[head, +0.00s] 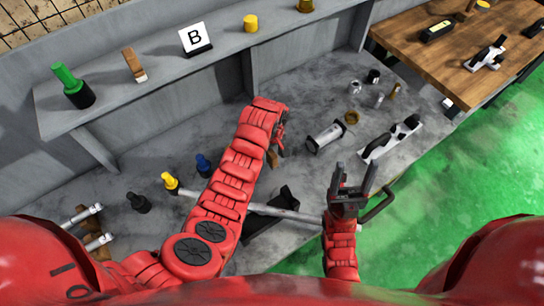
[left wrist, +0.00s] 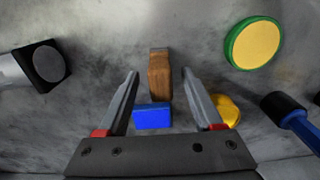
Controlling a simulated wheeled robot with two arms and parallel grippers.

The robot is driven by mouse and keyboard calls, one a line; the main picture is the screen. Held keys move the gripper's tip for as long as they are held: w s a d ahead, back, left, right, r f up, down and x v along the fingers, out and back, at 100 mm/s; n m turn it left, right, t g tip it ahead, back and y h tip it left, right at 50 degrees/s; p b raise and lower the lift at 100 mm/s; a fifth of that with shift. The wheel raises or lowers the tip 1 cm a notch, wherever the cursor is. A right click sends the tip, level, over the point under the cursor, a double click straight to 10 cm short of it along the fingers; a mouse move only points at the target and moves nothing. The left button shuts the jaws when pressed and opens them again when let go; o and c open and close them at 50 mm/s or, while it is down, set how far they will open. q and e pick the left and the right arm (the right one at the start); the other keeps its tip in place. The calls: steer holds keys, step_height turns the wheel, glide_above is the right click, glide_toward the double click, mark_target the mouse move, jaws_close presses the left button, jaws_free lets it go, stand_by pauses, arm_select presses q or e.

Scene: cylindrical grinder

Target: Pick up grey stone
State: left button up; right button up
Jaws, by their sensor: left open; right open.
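On the back ledge in the head view stands a wooden-handled piece with a pale grey-white end (head: 140,75); it is the only thing I see that could be the grey stone, and I cannot be sure. My left gripper (head: 279,142) is open over the bench, well right of that piece. In the left wrist view the open left gripper (left wrist: 160,75) has a wooden handle (left wrist: 159,77) with a blue block (left wrist: 153,116) at its near end between and below its fingers. Contact is not visible. My right gripper (head: 353,172) is open and empty above the bench's front part.
The ledge also holds a green-handled tool (head: 72,85), a sign "B" (head: 195,40) and a yellow cylinder (head: 250,23). A green-and-yellow disc (left wrist: 253,43) and a blue-handled tool (left wrist: 290,115) lie near the left gripper. A wooden table (head: 440,60) stands at the right.

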arm_select(q)
steer(key=shift+f+p, duration=0.45)
steer(key=shift+f, duration=1.1)
jaws_close()
